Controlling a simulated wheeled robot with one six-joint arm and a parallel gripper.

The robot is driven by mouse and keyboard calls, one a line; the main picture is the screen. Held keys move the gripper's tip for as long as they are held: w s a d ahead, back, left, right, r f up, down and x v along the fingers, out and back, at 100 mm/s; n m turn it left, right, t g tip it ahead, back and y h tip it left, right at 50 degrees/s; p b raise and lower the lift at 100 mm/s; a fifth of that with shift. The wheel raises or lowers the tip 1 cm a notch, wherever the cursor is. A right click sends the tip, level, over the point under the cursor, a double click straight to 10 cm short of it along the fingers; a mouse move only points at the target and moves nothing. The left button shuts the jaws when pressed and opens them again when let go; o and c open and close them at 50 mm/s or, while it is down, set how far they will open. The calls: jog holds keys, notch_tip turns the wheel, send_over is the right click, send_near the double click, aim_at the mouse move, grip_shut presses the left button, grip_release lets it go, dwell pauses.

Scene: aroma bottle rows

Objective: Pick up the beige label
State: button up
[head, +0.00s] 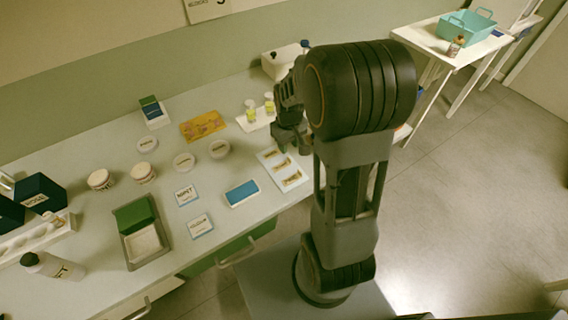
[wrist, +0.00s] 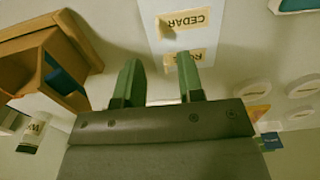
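Several beige labels lie in a row on a white card (head: 268,158) on the table in the head view. In the wrist view, one beige label reading CEDAR (wrist: 184,20) lies on the white card (wrist: 160,38). A second beige label (wrist: 187,57) is partly hidden behind the right finger, and only its first letters show. My gripper (wrist: 160,75) is open, with two green fingers apart and nothing visibly held between them. In the head view, my gripper (head: 291,142) is over the far end of the card, and my arm hides part of that area.
A blue-and-white box (head: 242,193) and two small printed cards, one being the NIPET card (head: 186,195), lie left of the labels. Yellow-marked bottles (head: 251,108) stand on a white stand behind.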

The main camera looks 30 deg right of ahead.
aim_at(285, 163)
jog(key=shift+s+f+p, duration=0.1)
jog(key=shift+f+p, duration=0.3)
jog(key=shift+f, duration=2.8)
jog(key=shift+c, duration=0.5)
grip_shut()
